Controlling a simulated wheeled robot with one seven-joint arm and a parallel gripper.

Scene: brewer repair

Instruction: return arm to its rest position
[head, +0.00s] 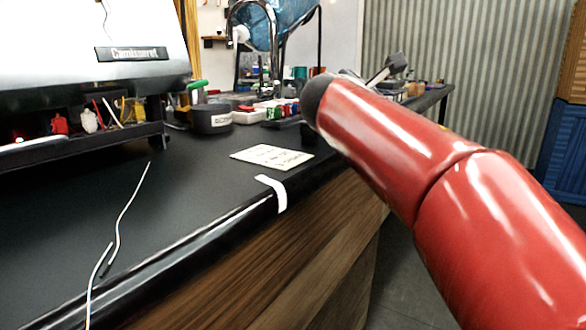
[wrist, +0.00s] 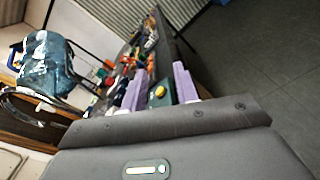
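My red arm reaches from the lower right of the head view toward the back of the counter. My gripper (head: 388,70) shows only in small part beyond the arm's dark end, raised near the back of the counter. In the wrist view my gripper (wrist: 156,78) has two purple fingers standing apart. A dark green thing with a yellow spot (wrist: 158,93) shows between them; I cannot tell whether it lies behind the gap or touches a finger. The dark counter (head: 190,190) lies left of my arm.
A machine (head: 125,50) stands at the left, with a loose white wire (head: 127,207) before it. A paper card (head: 271,156), a dark round tin (head: 211,119), a tap (head: 272,60) and several small items line the counter. Blue crates (head: 565,150) stand right. The grey floor (wrist: 245,60) is clear.

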